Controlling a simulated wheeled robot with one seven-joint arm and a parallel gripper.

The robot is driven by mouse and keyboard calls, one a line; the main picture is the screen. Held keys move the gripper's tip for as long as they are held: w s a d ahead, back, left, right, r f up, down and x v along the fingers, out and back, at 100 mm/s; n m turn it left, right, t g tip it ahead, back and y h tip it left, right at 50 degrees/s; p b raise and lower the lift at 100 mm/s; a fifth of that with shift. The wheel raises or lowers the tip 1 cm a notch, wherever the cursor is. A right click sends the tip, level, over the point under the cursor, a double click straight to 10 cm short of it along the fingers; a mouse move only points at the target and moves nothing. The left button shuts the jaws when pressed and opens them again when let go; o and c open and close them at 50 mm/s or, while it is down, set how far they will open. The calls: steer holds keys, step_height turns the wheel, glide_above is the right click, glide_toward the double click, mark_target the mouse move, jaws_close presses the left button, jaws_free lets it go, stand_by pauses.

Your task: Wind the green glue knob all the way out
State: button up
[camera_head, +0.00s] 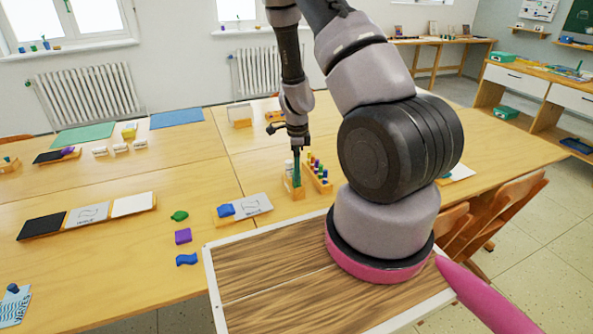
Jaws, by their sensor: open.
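My gripper (297,152) points down above a small wooden holder (295,193) near the middle of the table. A slim dark green upright piece (297,174), which looks like the green glue knob, stands in the holder directly under my gripper. My fingers are open and close around or just above its top; at this size I cannot tell whether they touch it. A white piece (288,168) stands in the holder just left of the green one. How far out the knob is wound cannot be seen.
A wooden rack (318,172) with several coloured pegs stands close to the right of the holder. A wooden stand with a blue piece (227,210) and a card is in front left. Loose green (179,216), purple (183,236) and blue (187,259) pieces lie further left.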

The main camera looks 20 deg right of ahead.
steer(key=n, duration=0.5)
steer(key=shift+d, duration=0.1)
steer(key=n, duration=0.6)
steer(key=shift+n, duration=0.3)
steer(key=c, duration=1.4)
steer(key=shift+c, duration=0.2)
